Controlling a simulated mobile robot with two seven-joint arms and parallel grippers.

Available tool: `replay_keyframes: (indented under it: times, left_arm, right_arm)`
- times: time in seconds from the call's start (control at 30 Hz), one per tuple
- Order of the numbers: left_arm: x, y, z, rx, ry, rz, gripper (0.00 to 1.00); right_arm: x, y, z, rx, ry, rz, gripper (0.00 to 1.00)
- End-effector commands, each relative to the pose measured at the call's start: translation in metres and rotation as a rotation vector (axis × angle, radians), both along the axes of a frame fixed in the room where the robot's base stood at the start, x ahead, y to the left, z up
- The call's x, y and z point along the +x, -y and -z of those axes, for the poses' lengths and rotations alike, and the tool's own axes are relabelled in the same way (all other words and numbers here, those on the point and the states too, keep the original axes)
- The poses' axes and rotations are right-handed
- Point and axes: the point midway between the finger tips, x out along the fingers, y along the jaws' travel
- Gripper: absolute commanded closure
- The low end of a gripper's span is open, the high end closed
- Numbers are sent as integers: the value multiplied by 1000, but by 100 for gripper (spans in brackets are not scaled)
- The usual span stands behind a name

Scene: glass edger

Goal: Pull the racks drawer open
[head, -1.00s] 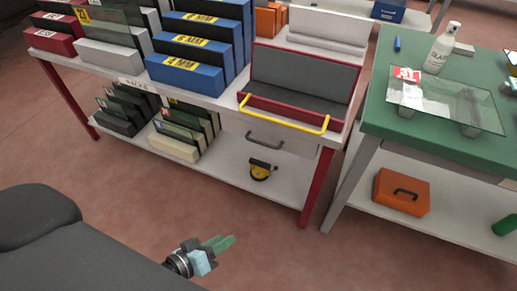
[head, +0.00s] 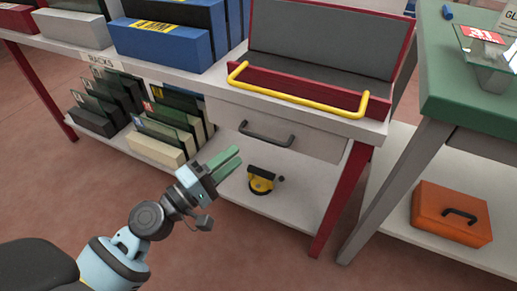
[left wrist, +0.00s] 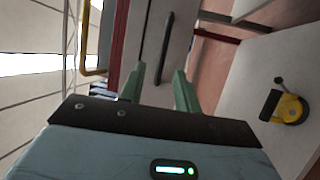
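The drawer (head: 318,144) is a pale grey front under the tabletop of the red-legged bench, and it looks shut. Its dark bar handle (head: 267,137) also shows in the left wrist view (left wrist: 167,45), ahead of the fingertips, where it runs nearly upright. My left gripper (head: 235,160) has green fingers and is a little below and left of the handle in the head view. In the left wrist view its fingers (left wrist: 158,80) are apart with nothing between them. My right gripper is not in view.
A red-framed tray with a yellow rail (head: 296,99) sits above the drawer. A yellow-and-black tool (head: 262,181) and several glass racks (head: 156,147) are on the lower shelf. A "RACKS" label (head: 100,60) is on the bench edge. A green-topped table (head: 470,110) stands at right.

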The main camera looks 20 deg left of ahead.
Motion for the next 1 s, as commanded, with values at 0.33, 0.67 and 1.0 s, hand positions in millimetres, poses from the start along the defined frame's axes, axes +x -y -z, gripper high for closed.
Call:
replay_keyframes:
  times: [0.33, 0.67, 1.0]
  left_arm:
    - [4, 1, 3, 0, -1, 0, 68]
    - [43, 20, -6, 0, 0, 0, 68]
    - [69, 32, -9, 1, -3, 0, 68]
  right_arm:
    - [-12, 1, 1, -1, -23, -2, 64]
    - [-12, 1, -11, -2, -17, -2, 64]
    - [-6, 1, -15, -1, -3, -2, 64]
